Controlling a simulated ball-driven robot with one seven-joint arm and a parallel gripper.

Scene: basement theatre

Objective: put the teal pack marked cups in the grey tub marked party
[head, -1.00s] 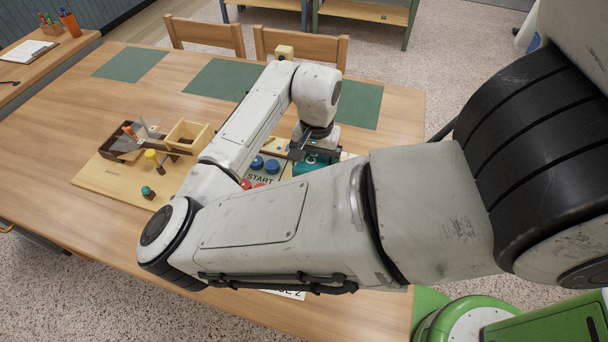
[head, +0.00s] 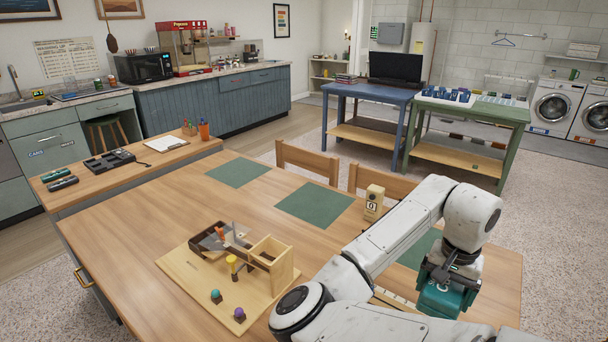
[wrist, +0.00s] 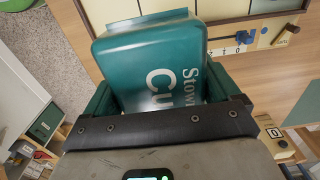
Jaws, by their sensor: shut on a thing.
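The teal pack (head: 438,300) hangs in my gripper (head: 452,274) over the right part of the wooden table in the head view. In the wrist view the teal pack (wrist: 150,65) fills the middle, with part of its white lettering, "Cu", readable. My gripper (wrist: 155,110) is shut on it, with a finger at each side. I cannot make out a grey tub marked party in either view.
The wooden table (head: 150,215) holds a board (head: 190,265) with a small wooden caddy, and green mats (head: 313,204). A small counter box (head: 374,203) stands behind my arm. Chairs, a blue table (head: 368,92) and a green table (head: 470,112) stand beyond.

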